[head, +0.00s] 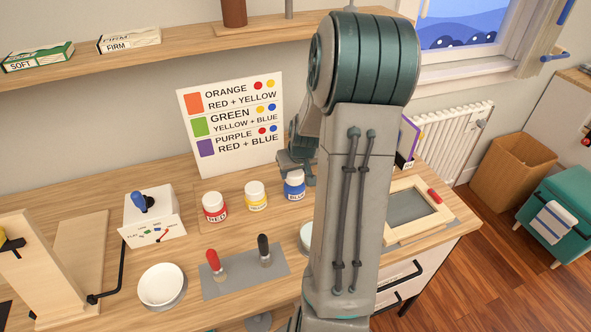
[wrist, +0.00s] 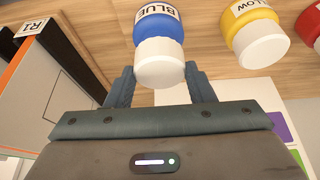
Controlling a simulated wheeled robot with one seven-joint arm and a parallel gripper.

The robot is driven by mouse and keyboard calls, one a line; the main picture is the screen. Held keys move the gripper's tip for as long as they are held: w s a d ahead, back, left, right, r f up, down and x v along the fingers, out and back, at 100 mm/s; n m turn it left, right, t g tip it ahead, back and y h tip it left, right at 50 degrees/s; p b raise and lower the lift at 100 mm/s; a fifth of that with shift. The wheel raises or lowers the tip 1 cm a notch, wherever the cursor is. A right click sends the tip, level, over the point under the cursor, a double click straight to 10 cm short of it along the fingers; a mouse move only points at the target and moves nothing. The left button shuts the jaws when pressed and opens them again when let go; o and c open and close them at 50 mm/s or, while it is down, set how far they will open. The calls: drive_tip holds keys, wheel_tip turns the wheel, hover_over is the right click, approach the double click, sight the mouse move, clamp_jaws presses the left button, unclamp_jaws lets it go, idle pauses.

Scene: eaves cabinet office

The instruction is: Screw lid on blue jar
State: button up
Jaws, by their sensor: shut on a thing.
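The blue jar (head: 294,190) stands upright on the desk, to the right of the yellow jar. Its label shows in the wrist view, where the jar (wrist: 160,28) appears upside down. A white lid (wrist: 162,64) sits in line on the mouth of the blue jar; I cannot tell how tightly it is seated. My gripper (wrist: 161,75) is shut on the lid, one finger on each side. In the head view my gripper (head: 297,168) is over the blue jar, and my arm hides part of the desk to its right.
A yellow jar (head: 256,197) and a red jar (head: 214,207), both with white lids, stand left of the blue jar. A colour chart (head: 233,125) leans behind them. A grey mat (head: 240,284) with two handled tools, a white bowl (head: 162,287) and a switch box (head: 153,222) are nearer.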

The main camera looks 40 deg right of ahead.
drive_tip(key=shift+f+b, duration=0.6)
drive_tip(key=shift+f, duration=0.2)
drive_tip(key=o, duration=1)
drive_tip(key=shift+r, duration=0.1)
drive_tip(key=v, duration=1.4)
drive_tip(key=s+a+n, duration=0.1)
drive_tip(key=s+a, duration=0.3)
drive_tip(key=a, duration=0.3)
drive_tip(key=s+a+r+n+g, duration=0.1)
drive_tip(key=s+a, duration=0.4)
drive_tip(key=a, duration=0.2)
drive_tip(key=s+a+y, duration=0.1)
drive_tip(key=s+a, duration=0.3)
drive_tip(key=a, duration=0.4)
drive_tip(key=shift+s+r+n, duration=0.15)
drive_tip(key=shift+s+n, duration=0.15)
drive_tip(key=shift+n, duration=0.1)
